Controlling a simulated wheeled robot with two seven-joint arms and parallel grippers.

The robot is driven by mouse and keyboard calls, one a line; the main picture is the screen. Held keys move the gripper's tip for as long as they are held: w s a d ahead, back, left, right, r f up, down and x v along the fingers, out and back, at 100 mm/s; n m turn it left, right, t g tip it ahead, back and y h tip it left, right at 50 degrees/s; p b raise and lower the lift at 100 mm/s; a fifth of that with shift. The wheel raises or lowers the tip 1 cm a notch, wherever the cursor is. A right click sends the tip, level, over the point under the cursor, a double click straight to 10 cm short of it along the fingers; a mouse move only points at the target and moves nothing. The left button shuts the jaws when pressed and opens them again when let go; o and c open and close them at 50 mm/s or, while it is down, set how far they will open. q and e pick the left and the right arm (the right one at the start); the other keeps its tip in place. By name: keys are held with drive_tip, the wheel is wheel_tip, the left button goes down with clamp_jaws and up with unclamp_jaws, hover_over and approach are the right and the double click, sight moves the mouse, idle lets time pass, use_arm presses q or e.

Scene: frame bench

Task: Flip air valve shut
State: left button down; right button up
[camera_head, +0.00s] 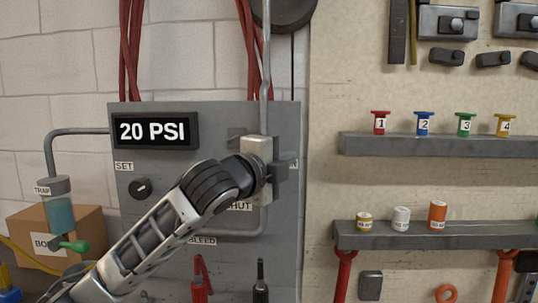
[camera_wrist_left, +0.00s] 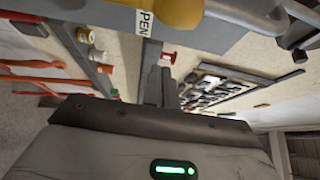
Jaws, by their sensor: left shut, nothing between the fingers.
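The air valve's pale body (camera_head: 257,146) sits on the pipe on the grey panel (camera_head: 285,125) in the head view. My left gripper (camera_head: 281,174) is in front of it and hides much of the valve. In the left wrist view the gripper's fingers (camera_wrist_left: 168,88) are shut with nothing between them. A yellow rounded part, possibly the valve handle (camera_wrist_left: 180,12), shows at the top edge there, beside a partly hidden label reading "PEN" (camera_wrist_left: 145,22). A partly covered "SHUT" label (camera_head: 240,206) is below the valve. Contact between gripper and handle cannot be told.
The gauge (camera_head: 155,131) reads 20 PSI, with a SET knob (camera_head: 140,188) below. A vertical pipe (camera_head: 266,75) runs above the valve. To the right, an upper shelf (camera_head: 430,145) holds coloured numbered items and a lower shelf (camera_head: 430,236) holds small containers.

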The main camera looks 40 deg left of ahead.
use_arm(q)
drive_tip(key=a, duration=0.3)
drive_tip(key=shift+w+a+p, duration=0.3)
drive_tip(key=shift+a, duration=0.1)
